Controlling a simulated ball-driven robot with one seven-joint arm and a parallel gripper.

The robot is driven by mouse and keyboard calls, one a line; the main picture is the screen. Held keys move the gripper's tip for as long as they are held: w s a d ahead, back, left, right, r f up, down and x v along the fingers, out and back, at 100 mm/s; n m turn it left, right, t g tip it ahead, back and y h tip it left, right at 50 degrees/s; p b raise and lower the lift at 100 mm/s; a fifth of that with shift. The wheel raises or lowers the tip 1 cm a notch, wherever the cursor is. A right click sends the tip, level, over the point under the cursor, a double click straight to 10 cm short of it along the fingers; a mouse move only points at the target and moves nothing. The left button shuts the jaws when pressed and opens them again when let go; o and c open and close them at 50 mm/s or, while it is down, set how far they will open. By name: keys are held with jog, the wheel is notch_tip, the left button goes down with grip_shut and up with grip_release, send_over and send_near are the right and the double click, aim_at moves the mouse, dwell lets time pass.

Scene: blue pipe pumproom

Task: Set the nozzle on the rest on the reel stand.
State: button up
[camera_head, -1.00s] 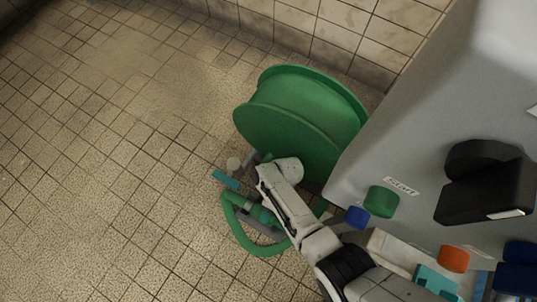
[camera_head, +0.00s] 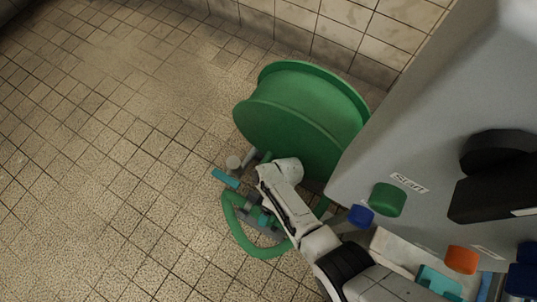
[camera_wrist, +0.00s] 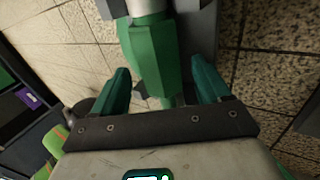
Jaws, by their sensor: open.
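The green nozzle (camera_wrist: 152,58) with a pale band fills the upper middle of the wrist view. It lies against a dark grey piece (camera_wrist: 197,35), possibly the rest on the reel stand; I cannot tell whether it is fully seated. My gripper (camera_wrist: 162,84) is open, with one teal finger on each side of the nozzle and a visible gap to each. In the head view my gripper (camera_head: 258,217) is low beside the green reel (camera_head: 300,120), and my wrist hides much of the stand. A green hose (camera_head: 240,240) loops around below it.
A grey cabinet (camera_head: 420,100) with a green button (camera_head: 387,199), a blue button (camera_head: 361,216) and an orange button (camera_head: 462,260) stands close on the right. The tiled floor (camera_head: 110,170) at left is clear.

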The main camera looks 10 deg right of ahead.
aim_at(274, 225)
dwell(0.4)
notch_tip(274, 225, up, 4)
jog(key=p, duration=0.3)
jog(key=s+d+r+p, duration=0.4)
jog(key=s+r+p, duration=0.5)
jog(key=s+p, duration=0.4)
jog(key=shift+s, duration=0.25)
